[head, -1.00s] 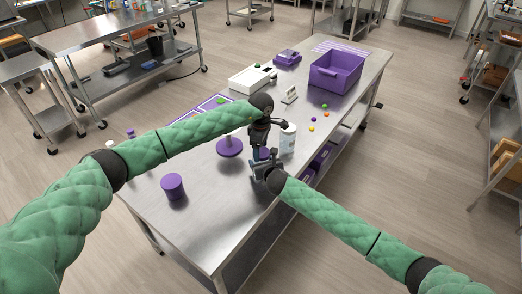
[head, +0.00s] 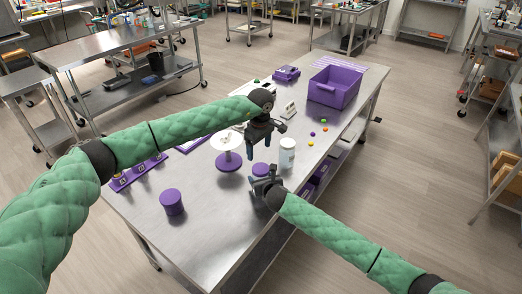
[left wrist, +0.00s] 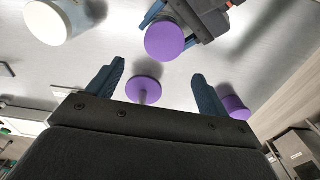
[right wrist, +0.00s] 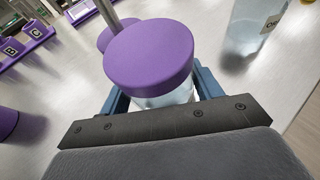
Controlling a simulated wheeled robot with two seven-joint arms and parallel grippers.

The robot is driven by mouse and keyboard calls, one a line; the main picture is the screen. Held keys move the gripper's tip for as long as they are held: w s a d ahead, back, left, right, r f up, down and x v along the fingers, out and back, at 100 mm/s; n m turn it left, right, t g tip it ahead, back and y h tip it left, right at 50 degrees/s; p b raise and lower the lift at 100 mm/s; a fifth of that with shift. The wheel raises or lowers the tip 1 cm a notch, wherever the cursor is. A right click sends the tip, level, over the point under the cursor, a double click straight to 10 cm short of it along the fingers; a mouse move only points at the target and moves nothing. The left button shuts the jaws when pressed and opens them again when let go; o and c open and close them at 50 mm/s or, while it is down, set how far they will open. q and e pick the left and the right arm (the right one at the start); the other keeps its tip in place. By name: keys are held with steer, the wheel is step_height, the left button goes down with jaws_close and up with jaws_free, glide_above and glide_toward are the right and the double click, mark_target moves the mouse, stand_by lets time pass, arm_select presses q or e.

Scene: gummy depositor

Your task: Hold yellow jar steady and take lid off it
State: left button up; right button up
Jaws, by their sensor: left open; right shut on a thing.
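A jar (right wrist: 165,97) with pale, see-through walls stands in my right gripper; I see no yellow on it. Its round purple lid (right wrist: 150,58) sits on top. The lid also shows in the head view (head: 261,169) and the left wrist view (left wrist: 165,42). My right gripper (head: 264,180) is shut on the jar's body from the near side, below the lid. My left gripper (head: 263,150) is open and empty, its fingers pointing down, above the lid and apart from it. The jar's lower part is hidden.
A white-lidded jar (head: 287,153) stands just right of the held jar. A purple-based stand (head: 229,165) is to its left, and a purple cylinder (head: 172,202) nearer. Small coloured balls, a purple bin (head: 335,86) and a white device lie farther back.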

mark_target(261, 168)
arm_select(q)
steer(key=m, duration=0.4)
steer(key=shift+s+d+f, duration=0.2)
steer(key=shift+s+d, duration=0.05)
steer(key=shift+s, duration=0.15)
steer(key=m, duration=0.4)
steer(key=shift+d, duration=0.1)
steer(key=shift+f, duration=4.05)
steer(key=c, duration=1)
steer(key=n, duration=1.3)
steer(key=shift+r, duration=0.1)
